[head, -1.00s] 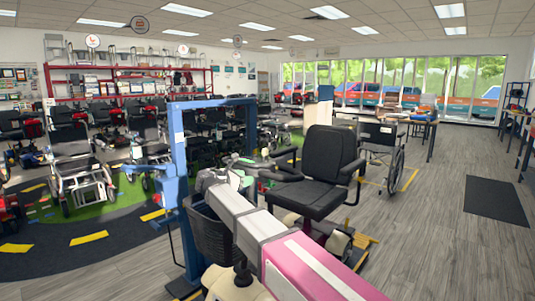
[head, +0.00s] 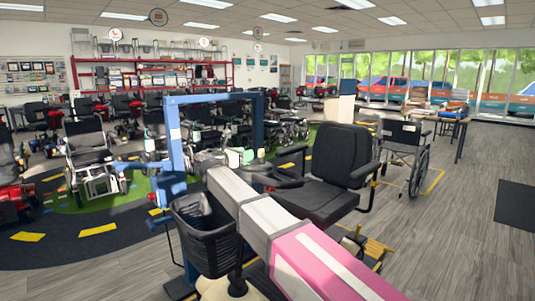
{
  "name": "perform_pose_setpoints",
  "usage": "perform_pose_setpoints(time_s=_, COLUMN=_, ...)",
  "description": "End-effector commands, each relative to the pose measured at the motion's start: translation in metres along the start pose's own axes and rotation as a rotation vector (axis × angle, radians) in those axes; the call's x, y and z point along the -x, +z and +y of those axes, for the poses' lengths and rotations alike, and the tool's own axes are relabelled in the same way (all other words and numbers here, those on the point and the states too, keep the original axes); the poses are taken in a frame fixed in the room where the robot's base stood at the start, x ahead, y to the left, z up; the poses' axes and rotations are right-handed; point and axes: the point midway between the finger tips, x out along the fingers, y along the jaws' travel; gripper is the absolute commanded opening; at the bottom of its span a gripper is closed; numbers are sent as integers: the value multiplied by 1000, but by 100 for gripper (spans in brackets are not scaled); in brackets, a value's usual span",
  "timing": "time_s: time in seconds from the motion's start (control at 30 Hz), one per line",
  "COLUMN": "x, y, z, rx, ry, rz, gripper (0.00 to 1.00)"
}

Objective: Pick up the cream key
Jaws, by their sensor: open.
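I cannot make out a cream key in the head view. My pink, white and grey arm reaches from the bottom right toward a mobility scooter with a black seat (head: 335,165). The arm's far end is near the scooter's handlebar area, where small green and white parts (head: 240,157) show. I cannot tell what these parts are. My gripper's fingers do not show; the arm hides part of the area behind it.
A black basket (head: 205,235) stands close in front, left of my arm. A blue frame (head: 174,135) rises behind it. A wheelchair (head: 408,155) is to the right, and several scooters fill the left.

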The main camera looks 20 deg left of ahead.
Motion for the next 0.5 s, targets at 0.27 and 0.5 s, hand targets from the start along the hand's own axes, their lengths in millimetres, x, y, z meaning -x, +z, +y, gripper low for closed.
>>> perform_pose_setpoints(time_s=0.27, x=-36, y=0, z=0, rx=0, ry=-3, rz=0, gripper=49)
perform_pose_setpoints(time_s=0.5, x=-56, y=0, z=0, rx=0, ry=-1, rz=0, gripper=49)
